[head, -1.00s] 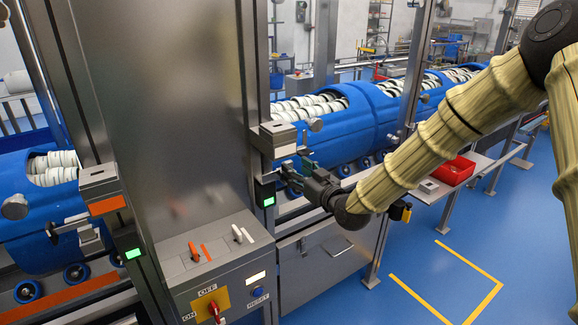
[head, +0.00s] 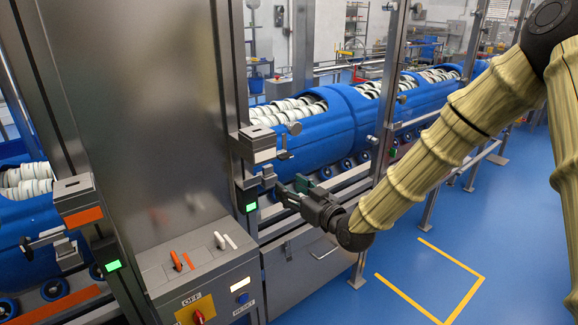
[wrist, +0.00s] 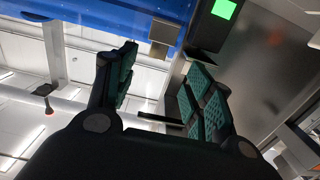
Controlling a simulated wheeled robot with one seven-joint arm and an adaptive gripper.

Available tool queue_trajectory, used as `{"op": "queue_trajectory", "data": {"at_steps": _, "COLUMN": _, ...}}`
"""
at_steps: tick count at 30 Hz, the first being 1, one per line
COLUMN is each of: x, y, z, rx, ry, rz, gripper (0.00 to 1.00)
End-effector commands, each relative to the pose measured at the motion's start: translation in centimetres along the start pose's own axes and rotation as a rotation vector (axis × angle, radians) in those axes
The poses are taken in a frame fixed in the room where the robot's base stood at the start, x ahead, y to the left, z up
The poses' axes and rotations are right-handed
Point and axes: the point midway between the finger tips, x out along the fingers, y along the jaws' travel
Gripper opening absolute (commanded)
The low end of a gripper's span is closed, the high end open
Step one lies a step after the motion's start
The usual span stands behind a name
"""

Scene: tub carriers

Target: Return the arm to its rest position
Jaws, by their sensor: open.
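My gripper (head: 291,192) is open and empty. It hangs in front of the conveyor line, a little right of the steel post with the green indicator (head: 251,206). In the wrist view my gripper (wrist: 163,92) shows its two green-padded fingers apart with nothing between them. My arm comes in from the upper right of the head view, bent at the elbow and stretched toward the line.
Blue tubs (head: 330,125) filled with white rings stand on the rollers behind my gripper. Metal latch boxes (head: 258,143) stick out from the posts. A control box (head: 205,275) with switches stands at the front. Blue floor with yellow marking (head: 430,285) is clear at right.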

Motion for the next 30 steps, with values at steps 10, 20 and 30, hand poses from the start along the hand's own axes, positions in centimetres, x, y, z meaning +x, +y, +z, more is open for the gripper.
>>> {"op": "queue_trajectory", "data": {"at_steps": 10, "x": -6.1, "y": -1.0, "z": 16.0, "rx": 0.148, "ry": -0.339, "rz": 0.078, "gripper": 0.52}}
{"op": "queue_trajectory", "data": {"at_steps": 20, "x": -17.6, "y": -3.6, "z": 31.1, "rx": 0.304, "ry": -0.727, "rz": 0.193, "gripper": 0.52}}
{"op": "queue_trajectory", "data": {"at_steps": 30, "x": -33.5, "y": -7.5, "z": 41.8, "rx": 0.44, "ry": -1.135, "rz": 0.346, "gripper": 0.52}}
